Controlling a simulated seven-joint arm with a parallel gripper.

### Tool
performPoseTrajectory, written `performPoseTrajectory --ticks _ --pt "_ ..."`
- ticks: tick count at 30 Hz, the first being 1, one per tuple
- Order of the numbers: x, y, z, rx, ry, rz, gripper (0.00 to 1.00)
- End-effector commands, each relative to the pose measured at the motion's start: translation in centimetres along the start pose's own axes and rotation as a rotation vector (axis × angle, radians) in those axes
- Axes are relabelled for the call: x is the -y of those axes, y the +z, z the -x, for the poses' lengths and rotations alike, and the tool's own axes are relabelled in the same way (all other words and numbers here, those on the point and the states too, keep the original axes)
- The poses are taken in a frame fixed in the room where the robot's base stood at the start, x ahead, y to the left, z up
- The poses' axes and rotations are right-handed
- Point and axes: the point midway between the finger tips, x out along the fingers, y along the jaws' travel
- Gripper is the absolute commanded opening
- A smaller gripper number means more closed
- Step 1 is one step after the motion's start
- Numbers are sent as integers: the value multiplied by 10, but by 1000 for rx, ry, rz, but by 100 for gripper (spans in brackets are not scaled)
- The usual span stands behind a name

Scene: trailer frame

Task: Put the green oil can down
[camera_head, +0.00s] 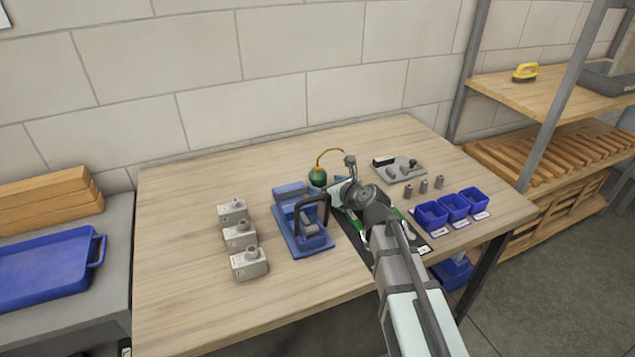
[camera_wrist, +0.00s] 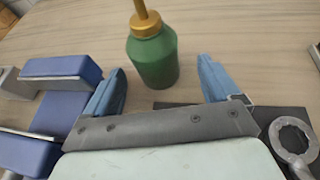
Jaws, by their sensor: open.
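The green oil can (camera_head: 318,177) with a brass top and long curved spout stands upright on the wooden table (camera_head: 190,190), behind the blue vise. In the wrist view the can (camera_wrist: 152,58) shows between and just beyond the two blue fingertips of my gripper (camera_wrist: 162,92). The fingers are spread apart, with a gap visible on each side of the can. In the head view my gripper (camera_head: 340,190) is low over the table beside the can, partly hidden by my own wrist.
A blue vise (camera_head: 300,235) with a dark handle stands close left of my gripper. Several grey metal blocks (camera_head: 240,236) are further left. A dark mat (camera_head: 362,240) with tools lies under my arm. Blue bins (camera_head: 431,215) stand at right. The table's back left is clear.

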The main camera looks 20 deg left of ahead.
Motion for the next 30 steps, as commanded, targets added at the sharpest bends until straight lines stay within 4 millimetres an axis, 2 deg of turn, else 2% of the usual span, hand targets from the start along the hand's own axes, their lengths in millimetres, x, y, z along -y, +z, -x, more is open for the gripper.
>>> performPoseTrajectory --ticks 5,14,22,30 --pt "-1 3 -12 0 1 1 89" --pt "-3 8 -49 -1 1 0 89" --pt "-4 7 -51 0 0 0 89" --pt "-4 8 -51 0 0 0 64"
